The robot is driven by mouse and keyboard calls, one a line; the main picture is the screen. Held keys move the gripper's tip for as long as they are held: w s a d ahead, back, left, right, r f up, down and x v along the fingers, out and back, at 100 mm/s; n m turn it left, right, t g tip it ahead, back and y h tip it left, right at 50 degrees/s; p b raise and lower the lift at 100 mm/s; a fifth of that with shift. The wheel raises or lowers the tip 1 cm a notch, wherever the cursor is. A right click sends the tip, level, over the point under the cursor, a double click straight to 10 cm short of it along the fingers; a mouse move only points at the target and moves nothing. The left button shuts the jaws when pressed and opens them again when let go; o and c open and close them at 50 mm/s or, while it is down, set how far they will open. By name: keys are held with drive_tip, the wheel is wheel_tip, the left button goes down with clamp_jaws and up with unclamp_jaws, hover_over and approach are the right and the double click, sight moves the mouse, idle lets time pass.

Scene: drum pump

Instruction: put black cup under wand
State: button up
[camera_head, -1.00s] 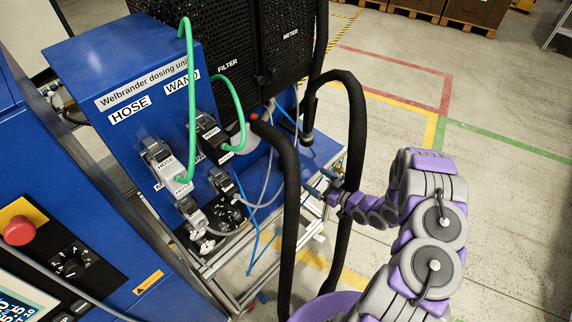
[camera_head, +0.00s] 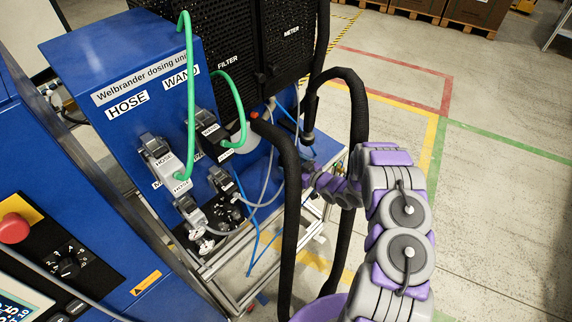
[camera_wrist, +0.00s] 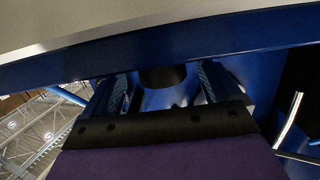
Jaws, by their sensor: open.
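My gripper (camera_wrist: 163,92) is open in the wrist view, with one finger at each side. A dark round thing (camera_wrist: 162,77) shows between the fingers under a blue edge; I cannot tell if it is the black cup or if the fingers touch it. In the head view my gripper's tip is hidden behind a thick black hose (camera_head: 291,195), beside the cart. A black block labelled WAND (camera_head: 208,129) sits on the blue dosing unit (camera_head: 145,65), with a green hose (camera_head: 240,100) curving from it. No black cup is clearly identifiable in the head view.
A grey block labelled HOSE (camera_head: 160,155) is left of the WAND block. A white round container (camera_head: 262,140) stands behind the hoses. Thick black hoses stand close around my arm. A red button (camera_head: 13,228) is on the left panel. The floor at right (camera_head: 500,200) is clear.

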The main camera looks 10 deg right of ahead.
drive_tip(key=shift+w+a+f, duration=0.15)
drive_tip(key=shift+w+a, duration=0.25)
drive_tip(key=shift+w, duration=0.1)
drive_tip(key=shift+c, duration=0.2)
drive_tip(key=c, duration=1.2)
